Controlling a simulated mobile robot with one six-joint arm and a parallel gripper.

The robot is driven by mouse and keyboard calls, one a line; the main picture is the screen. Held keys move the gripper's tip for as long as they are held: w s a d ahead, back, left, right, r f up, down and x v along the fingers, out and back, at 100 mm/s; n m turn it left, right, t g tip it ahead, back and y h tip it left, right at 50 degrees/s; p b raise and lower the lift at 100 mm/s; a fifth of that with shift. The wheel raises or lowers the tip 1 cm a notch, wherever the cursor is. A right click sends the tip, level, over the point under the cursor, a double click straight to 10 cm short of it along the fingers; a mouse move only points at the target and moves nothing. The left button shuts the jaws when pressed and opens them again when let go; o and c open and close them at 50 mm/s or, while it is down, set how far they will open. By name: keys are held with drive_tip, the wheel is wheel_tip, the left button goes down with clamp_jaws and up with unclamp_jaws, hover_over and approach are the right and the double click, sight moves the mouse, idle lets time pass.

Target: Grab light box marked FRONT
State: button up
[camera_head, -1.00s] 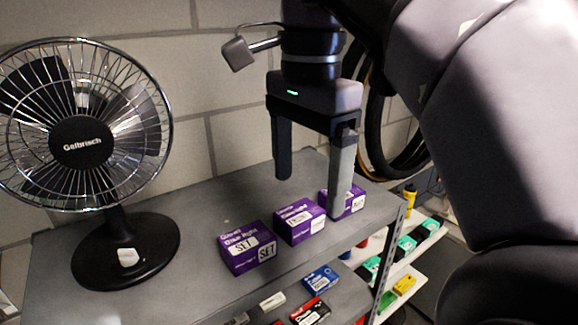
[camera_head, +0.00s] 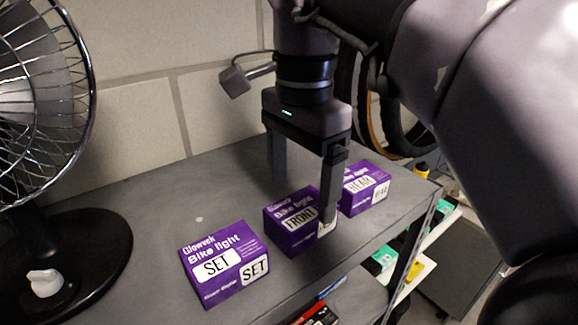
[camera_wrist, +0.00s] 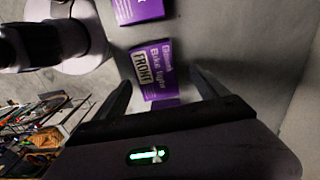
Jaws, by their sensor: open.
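Three purple bike light boxes stand in a row on the grey shelf top. The middle box, marked FRONT (camera_head: 291,223), stands between the box marked SET (camera_head: 222,264) and the box marked REAR (camera_head: 363,188). My gripper (camera_head: 303,200) is open above and around the FRONT box; one finger comes down in front of its right end and hides part of that end, the other is behind it. In the wrist view the FRONT box (camera_wrist: 152,70) lies ahead between the two open fingers. I cannot tell whether either finger touches it.
A black desk fan (camera_head: 60,255) stands at the left of the shelf top (camera_head: 160,205). A block wall (camera_head: 150,110) rises behind. A lower shelf with small boxes lies below the front edge. The shelf top behind the boxes is clear.

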sight(302, 207)
drive_tip(key=f, duration=0.1)
drive_tip(key=s+f, duration=0.1)
drive_tip(key=f+b, duration=0.1)
drive_tip(key=shift+s+f, duration=0.2)
drive_tip(key=shift+s, duration=0.1)
drive_tip(key=shift+w+f, duration=0.1)
drive_tip(key=shift+f, duration=0.25)
drive_tip(key=shift+w, duration=0.5)
drive_tip(key=shift+s, duration=0.35)
drive_tip(key=c, duration=0.9)
drive_tip(key=shift+w, duration=0.15)
drive_tip(key=c, duration=0.6)
drive_tip(key=shift+c, duration=0.2)
drive_tip(key=shift+r, duration=0.1)
